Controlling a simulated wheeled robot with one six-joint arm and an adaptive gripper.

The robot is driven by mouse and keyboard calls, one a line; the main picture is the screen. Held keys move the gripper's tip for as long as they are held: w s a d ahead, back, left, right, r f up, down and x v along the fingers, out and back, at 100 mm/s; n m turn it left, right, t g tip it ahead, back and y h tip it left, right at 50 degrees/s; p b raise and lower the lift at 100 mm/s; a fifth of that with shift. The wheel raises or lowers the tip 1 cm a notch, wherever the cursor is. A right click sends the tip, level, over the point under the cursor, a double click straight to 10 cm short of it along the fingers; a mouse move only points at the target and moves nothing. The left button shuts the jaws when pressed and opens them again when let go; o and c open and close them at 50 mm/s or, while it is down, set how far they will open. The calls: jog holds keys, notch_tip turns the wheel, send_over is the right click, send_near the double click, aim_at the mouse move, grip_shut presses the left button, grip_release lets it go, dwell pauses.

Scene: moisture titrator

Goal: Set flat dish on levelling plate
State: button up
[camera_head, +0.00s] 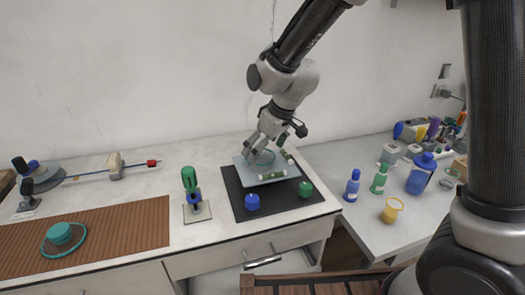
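A flat dish (268,159), a shallow round thing with a teal rim, shows at the light grey levelling plate (243,170), towards its back. My gripper (259,150) is over the dish and hides part of it. Its fingertips are small and partly overlap the dish, so I cannot tell whether they grip it. I also cannot tell whether the dish rests on the plate or is just above it. The plate lies on a black mat, with a blue knob (252,202) and a green knob (305,189) at its front. A greenish level vial (272,175) lies along its front edge.
A green-topped stand (190,185) is left of the black mat (278,215). A brown slatted mat (130,220) bears a teal round piece (60,233). Right, a lower table holds bottles (352,186) and a yellow cup (392,209). White counter between stand and slatted mat is clear.

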jog(key=shift+v, duration=2.65)
jog(key=shift+s, duration=0.1)
